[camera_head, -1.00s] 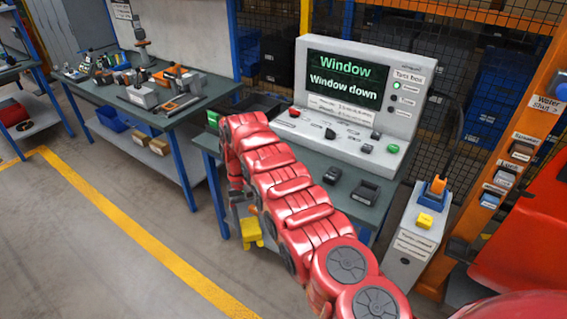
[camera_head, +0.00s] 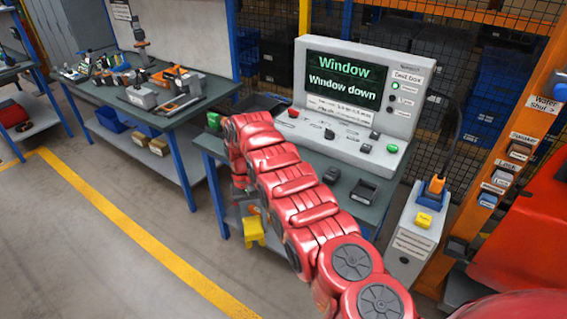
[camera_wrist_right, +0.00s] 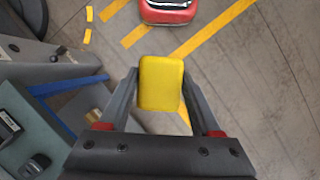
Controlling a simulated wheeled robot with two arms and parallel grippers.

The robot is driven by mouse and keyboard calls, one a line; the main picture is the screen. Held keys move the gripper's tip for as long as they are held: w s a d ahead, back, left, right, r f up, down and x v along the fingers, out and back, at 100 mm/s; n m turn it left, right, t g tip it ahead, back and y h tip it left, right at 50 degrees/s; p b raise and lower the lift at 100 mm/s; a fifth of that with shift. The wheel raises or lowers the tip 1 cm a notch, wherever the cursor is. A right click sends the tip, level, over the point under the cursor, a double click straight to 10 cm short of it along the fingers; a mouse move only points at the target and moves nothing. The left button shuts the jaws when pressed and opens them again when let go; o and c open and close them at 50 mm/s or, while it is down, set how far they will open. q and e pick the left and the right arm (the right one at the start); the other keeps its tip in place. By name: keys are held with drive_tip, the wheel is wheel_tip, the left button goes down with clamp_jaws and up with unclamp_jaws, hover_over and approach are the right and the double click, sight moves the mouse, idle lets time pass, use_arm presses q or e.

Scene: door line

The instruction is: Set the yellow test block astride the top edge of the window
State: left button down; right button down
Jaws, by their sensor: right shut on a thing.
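The yellow test block (camera_wrist_right: 161,83) is between the two fingers of my right gripper (camera_wrist_right: 160,92) in the wrist view. In the head view the block (camera_head: 254,231) hangs below the wrist, in front of the test bench, with the gripper (camera_head: 249,211) partly hidden by my red arm. The block is above the floor and touches nothing else that I can see. The window's top edge cannot be made out in either view. The screen (camera_head: 343,80) reads "Window" and "Window down". My left gripper is not in view.
The test bench (camera_head: 345,176) with the console stands behind my right arm. A grey pedestal (camera_head: 412,240) with a yellow piece (camera_head: 424,219) is to its right, beside an orange post (camera_head: 520,120). A workbench (camera_head: 170,112) stands at left. The floor (camera_head: 80,240) at lower left is clear.

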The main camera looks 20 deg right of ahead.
drive_tip(key=shift+d+m, duration=0.3)
drive_tip(key=shift+d, duration=0.15)
drive_tip(key=shift+w+d+f+m, duration=0.1)
drive_tip(key=shift+w+d+m, duration=0.05)
drive_tip(key=shift+m, duration=0.15)
